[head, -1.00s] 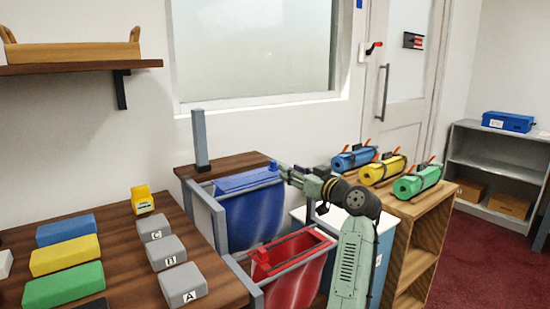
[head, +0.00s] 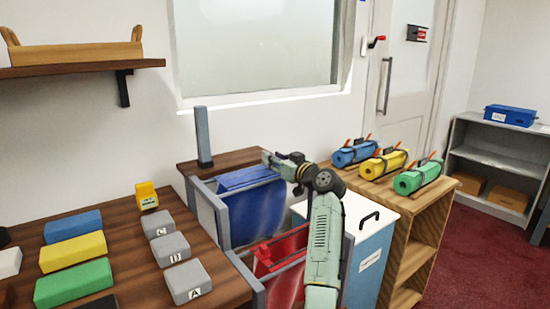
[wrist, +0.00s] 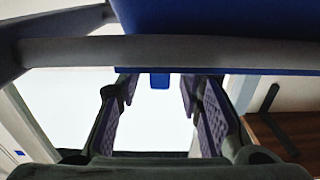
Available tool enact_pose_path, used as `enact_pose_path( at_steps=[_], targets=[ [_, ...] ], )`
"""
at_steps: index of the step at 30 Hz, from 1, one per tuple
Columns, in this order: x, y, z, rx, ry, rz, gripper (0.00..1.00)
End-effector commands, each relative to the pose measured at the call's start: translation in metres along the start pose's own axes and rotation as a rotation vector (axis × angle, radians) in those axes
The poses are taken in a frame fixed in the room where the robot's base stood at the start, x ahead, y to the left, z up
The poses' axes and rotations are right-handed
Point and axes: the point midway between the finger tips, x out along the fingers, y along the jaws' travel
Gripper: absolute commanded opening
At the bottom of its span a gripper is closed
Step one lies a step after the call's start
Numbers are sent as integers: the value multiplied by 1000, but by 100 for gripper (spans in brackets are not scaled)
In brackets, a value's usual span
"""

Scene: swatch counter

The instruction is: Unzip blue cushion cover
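The blue cushion cover (head: 255,208) hangs in a grey frame beside the dark wooden table, its top edge facing up. In the wrist view its blue body (wrist: 220,18) fills the top, behind a grey rail. A small blue tab (wrist: 160,81) hangs below that rail; I cannot tell for certain whether it is the zip pull. My gripper (wrist: 158,92) is open, with its purple-padded fingers on either side of the tab and gaps visible. In the head view my gripper (head: 272,160) is at the cover's far right corner, its fingers too small to read.
A red cover (head: 285,260) hangs in the nearer frame (head: 245,272), close to my arm. A white-lidded bin (head: 365,250) stands to the right, before a wooden shelf (head: 425,225) with blue, yellow and green rolls. Coloured and grey blocks lie on the left table (head: 130,225).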

Motion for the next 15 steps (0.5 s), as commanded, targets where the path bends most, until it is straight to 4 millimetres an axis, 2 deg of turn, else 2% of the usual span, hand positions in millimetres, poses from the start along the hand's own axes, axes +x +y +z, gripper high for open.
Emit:
enact_pose_path(
  at_steps=[4,15],
  targets=[
    [0,0,0,0,0,0,32],
    [0,0,0,1,0,0,7]
  ],
)
